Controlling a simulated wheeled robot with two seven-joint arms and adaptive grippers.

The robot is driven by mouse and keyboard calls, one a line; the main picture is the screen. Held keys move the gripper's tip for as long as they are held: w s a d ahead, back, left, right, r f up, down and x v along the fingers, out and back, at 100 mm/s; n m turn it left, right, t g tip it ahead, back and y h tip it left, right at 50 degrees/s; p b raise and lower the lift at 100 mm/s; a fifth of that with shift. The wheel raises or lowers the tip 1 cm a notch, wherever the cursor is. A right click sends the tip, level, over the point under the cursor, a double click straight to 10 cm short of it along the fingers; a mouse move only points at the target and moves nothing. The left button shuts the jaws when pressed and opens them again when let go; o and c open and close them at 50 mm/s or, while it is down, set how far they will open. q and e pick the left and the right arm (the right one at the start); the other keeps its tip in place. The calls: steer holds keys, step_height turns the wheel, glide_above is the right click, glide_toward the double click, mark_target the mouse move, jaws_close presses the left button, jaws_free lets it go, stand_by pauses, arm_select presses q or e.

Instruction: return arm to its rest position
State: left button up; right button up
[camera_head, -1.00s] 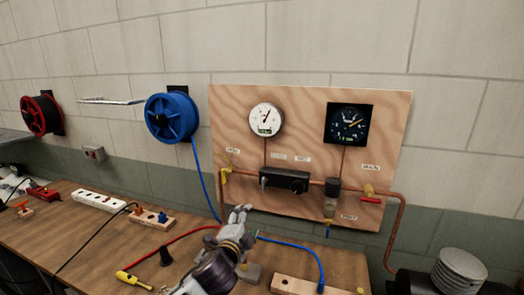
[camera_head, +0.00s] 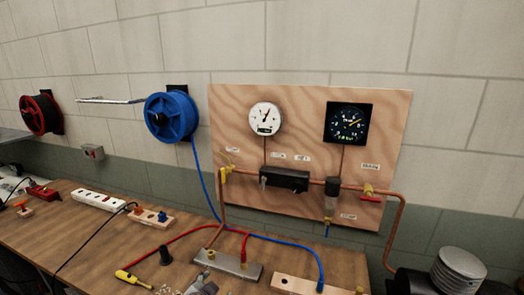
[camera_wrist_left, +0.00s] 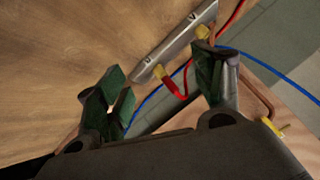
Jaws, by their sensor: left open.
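My left gripper (camera_wrist_left: 162,72) shows in the left wrist view with its two dark green-padded fingers spread apart and nothing between them. In the head view only a small part of my left gripper (camera_head: 204,288) shows at the bottom edge, in front of the bench. A grey metal bar (camera_head: 228,263) with brass fittings lies on the bench just beyond it, apart from it as far as I can tell. The bar also shows past the fingers in the left wrist view (camera_wrist_left: 175,45). My right gripper is not in view.
A plywood gauge panel (camera_head: 225,120) stands behind. A blue reel (camera_head: 170,117) hangs on the wall.

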arm_select(q)
steer(key=s+a+f+n+g, duration=0.3)
steer(key=s+a+f, duration=0.15)
steer(key=s, duration=0.45)
steer(key=s+a+f+n+g, duration=0.3)
steer(key=s+a+f, duration=0.15)
steer(key=s, duration=0.45)
step_height(320, 180, down, 34)
steer(key=s+g, duration=0.1)
steer(key=s, duration=0.2)
steer(key=s+a+f+g, duration=0.1)
steer(key=s+a+f, duration=0.2)
steer(key=s+f, duration=1.6)
steer(key=s, duration=0.2)
steer(key=shift+s+m+g+y, duration=0.3)
